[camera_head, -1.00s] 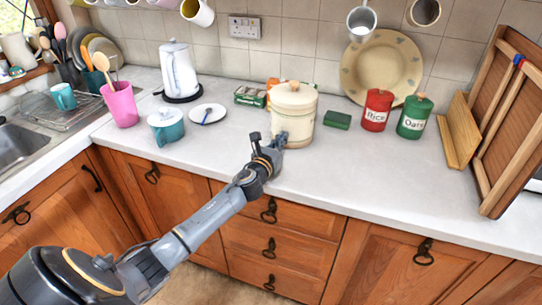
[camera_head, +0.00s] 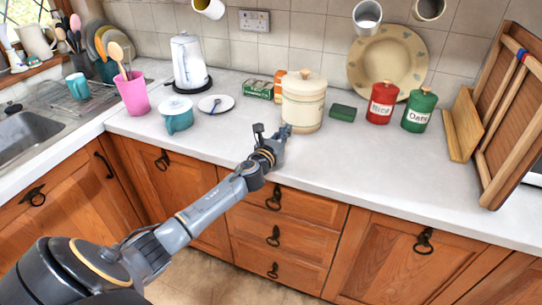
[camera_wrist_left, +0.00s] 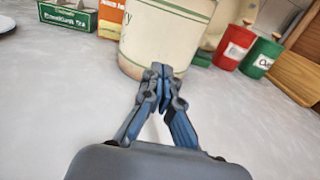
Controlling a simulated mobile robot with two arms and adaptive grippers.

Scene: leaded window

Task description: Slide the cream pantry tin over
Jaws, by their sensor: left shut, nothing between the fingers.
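The cream pantry tin (camera_head: 303,104) stands upright on the pale worktop, with a lid and a round wooden knob. It also shows in the left wrist view (camera_wrist_left: 165,35), where its top is out of frame. My left gripper (camera_head: 286,131) is shut and empty at the tin's lower front left. In the left wrist view the closed fingertips (camera_wrist_left: 161,70) overlap the tin's base; whether they touch it I cannot tell. My right gripper is not in view.
A green box (camera_head: 258,89) and an orange box (camera_head: 280,86) stand behind the tin to the left. A dark green block (camera_head: 342,111), red Rice canister (camera_head: 381,103) and green Oats canister (camera_head: 419,110) stand to the right. The worktop (camera_head: 360,165) in front is clear.

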